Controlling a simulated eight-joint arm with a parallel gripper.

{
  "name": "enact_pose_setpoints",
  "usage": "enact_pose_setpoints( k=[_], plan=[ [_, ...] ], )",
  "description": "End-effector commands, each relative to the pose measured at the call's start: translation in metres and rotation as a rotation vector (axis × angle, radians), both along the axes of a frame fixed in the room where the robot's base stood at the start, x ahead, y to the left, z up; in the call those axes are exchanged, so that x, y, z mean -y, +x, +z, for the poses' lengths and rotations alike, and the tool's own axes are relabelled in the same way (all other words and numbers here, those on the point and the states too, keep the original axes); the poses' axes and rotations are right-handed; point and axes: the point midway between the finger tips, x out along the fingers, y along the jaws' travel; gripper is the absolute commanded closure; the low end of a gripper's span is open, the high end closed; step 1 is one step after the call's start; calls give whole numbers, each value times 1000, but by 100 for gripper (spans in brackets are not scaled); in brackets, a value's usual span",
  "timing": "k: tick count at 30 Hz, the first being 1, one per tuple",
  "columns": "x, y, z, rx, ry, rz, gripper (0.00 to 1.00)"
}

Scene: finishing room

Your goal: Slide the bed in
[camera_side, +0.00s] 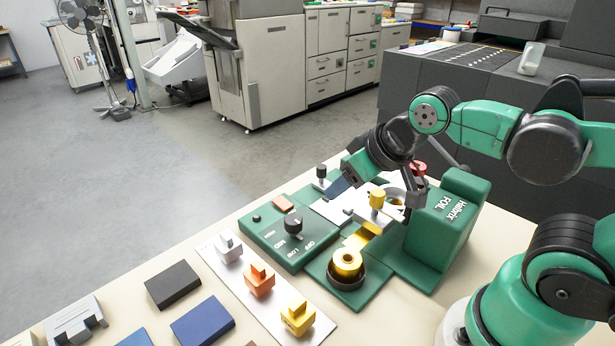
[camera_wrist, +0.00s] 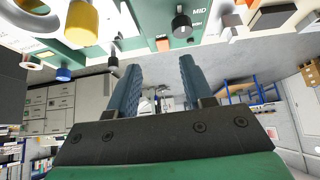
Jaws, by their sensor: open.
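The green foil press (camera_side: 445,225) stands on the pale bench. Its bed appears to be the pale flat plate (camera_side: 328,210) reaching out on the press's left side, partly hidden behind my arm. A black knob (camera_side: 321,172) stands on a pale tab at the bed's far end. My gripper (camera_side: 338,189) is tilted down over the bed, close to this knob. In the wrist view my gripper (camera_wrist: 152,63) has its two blue fingers apart with nothing between them. A black knob (camera_wrist: 113,62) shows just left of the left finger there. I cannot tell whether they touch.
A yellow knob (camera_side: 377,199) stands beside my gripper. A gold foil roll (camera_side: 347,262) and control panel with black dial (camera_side: 292,223) are nearer. Metal blocks on a white strip (camera_side: 262,284), a black block (camera_side: 172,285) and a blue block (camera_side: 202,321) lie front left.

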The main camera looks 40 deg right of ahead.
Motion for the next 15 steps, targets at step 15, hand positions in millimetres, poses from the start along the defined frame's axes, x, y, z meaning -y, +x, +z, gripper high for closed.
enact_pose_setpoints(
  k=[15],
  plan=[
    [4, 7, 6, -26, -25, 24, 37]
  ],
)
